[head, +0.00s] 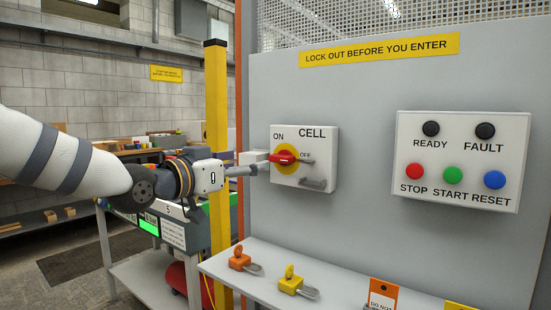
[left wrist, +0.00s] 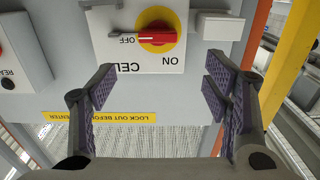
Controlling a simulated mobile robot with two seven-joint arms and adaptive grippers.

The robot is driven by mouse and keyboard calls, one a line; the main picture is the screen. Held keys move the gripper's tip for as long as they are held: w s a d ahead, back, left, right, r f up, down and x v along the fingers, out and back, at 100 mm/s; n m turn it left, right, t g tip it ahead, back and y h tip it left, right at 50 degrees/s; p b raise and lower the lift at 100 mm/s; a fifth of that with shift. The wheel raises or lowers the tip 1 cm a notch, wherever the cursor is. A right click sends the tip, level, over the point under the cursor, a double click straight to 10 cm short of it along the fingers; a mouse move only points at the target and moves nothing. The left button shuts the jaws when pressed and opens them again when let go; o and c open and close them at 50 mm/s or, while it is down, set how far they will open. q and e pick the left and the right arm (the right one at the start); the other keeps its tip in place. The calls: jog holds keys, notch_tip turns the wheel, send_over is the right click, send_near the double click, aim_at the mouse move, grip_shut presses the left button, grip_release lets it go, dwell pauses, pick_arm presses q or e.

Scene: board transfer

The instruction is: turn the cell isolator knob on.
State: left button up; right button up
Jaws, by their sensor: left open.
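The cell isolator is a white box (head: 318,143) on the grey panel, marked ON, OFF and CELL. Its red knob (head: 285,157) sits on a yellow disc. In the left wrist view, which is upside down, the red knob (left wrist: 135,37) lies level with its end at OFF. My left gripper (head: 257,163) is at the left edge of the box, partly overlapping it in the head view. In the left wrist view its padded fingers (left wrist: 158,88) are wide apart and empty, with the knob beyond them. My right gripper is not in view.
A button box (head: 456,158) with dark READY and FAULT lamps is on the right. An orange padlock (head: 239,260), a yellow padlock (head: 291,281) and an orange tag (head: 383,294) are on the ledge below. A yellow post (head: 216,100) stands behind my left arm.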

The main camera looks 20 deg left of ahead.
aim_at(278, 157)
pick_arm(q)
jog(key=x, duration=0.4)
jog(key=f+x, duration=0.1)
jog(key=x, duration=0.1)
jog(key=shift+w+d+r, duration=0.1)
jog(key=shift+w+d, duration=0.2)
jog(key=b+x, duration=0.1)
jog(key=x, duration=0.3)
jog(key=shift+w, duration=0.2)
jog(key=shift+w+d, duration=0.15)
jog(key=shift+w, duration=0.1)
jog(key=shift+r, duration=0.25)
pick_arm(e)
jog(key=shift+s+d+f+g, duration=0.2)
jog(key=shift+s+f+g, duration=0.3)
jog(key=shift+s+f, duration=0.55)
pick_arm(q)
jog(key=c, duration=1.2)
